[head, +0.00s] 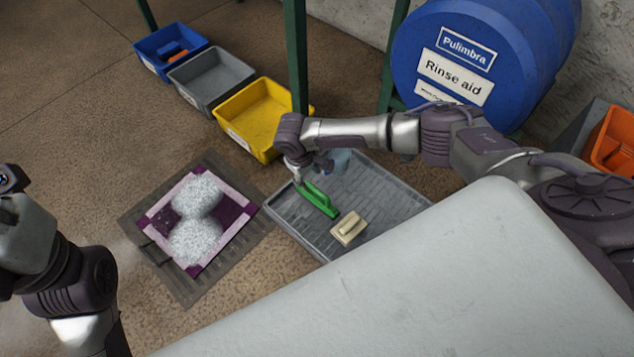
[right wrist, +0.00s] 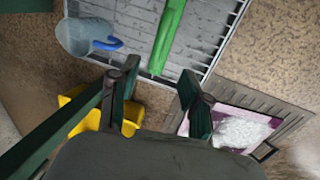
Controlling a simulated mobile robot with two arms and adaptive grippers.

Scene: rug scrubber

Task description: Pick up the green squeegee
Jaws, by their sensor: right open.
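The green squeegee (head: 318,200) lies on the grey ribbed tray (head: 278,222), left of a cream scrubbing block (head: 349,229). My right gripper (head: 300,180) is at the squeegee's far left end in the head view. In the right wrist view, its spread fingers (right wrist: 158,75) are open, and the near end of the squeegee (right wrist: 167,38) shows just beyond the gap between them. I cannot tell whether they touch it. My left arm is at the left edge of the head view, with its fingers out of frame.
A clear jug with a blue handle (right wrist: 85,37) stands on the tray beside the squeegee. A foam-covered purple rug (head: 232,212) lies left of the tray. Yellow (head: 262,147), grey (head: 190,98) and blue bins stand behind. A green post and a blue barrel (head: 425,50) are near my right arm.

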